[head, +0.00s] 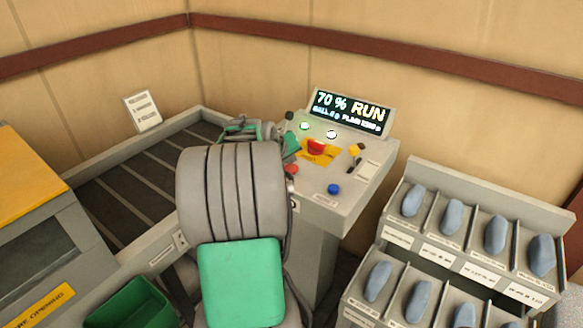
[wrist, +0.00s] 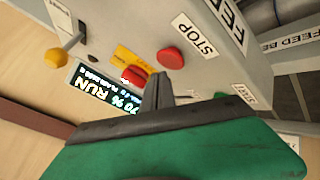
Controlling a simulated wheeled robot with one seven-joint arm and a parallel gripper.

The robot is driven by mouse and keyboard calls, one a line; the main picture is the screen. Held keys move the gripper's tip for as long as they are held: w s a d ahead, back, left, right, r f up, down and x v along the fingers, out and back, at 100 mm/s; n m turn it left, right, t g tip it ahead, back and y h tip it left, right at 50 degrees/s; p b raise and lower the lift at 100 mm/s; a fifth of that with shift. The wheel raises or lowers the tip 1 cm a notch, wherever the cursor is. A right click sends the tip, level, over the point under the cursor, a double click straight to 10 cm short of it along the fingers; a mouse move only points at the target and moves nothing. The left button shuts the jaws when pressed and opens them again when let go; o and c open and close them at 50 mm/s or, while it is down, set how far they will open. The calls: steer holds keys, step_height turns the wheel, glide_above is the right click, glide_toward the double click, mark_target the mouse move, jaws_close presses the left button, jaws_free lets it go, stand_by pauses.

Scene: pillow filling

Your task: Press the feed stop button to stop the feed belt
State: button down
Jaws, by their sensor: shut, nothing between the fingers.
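The red feed stop button (wrist: 170,58) sits on the grey console beside a label reading STOP in the wrist view. It also shows in the head view as a small red button (head: 291,169) near the console's left edge. My gripper (wrist: 158,80) is shut and empty, its tips close to that button in the picture. I cannot tell whether they touch it. In the head view my gripper (head: 291,153) is at the console's left side, partly hidden by my arm. The display (head: 350,112) reads 70 % and RUN.
A larger red button (head: 316,147) on a yellow plate, a blue button (head: 334,189) and a yellow knob (head: 354,150) share the console. The dark belt (head: 125,180) lies left. A rack (head: 480,195) of grey-blue pieces stands right.

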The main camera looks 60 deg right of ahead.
mark_target(290, 169)
steer(key=shift+f+b, duration=0.3)
steer(key=shift+f, duration=0.1)
steer(key=shift+f+b, duration=0.5)
steer(key=shift+f, duration=0.05)
stand_by(0.5)
steer(key=shift+r, duration=0.1)
steer(key=shift+r+p, duration=0.55)
steer(key=shift+r, duration=0.35)
steer(key=shift+r+p, duration=1.5)
steer(key=shift+r, duration=1.05)
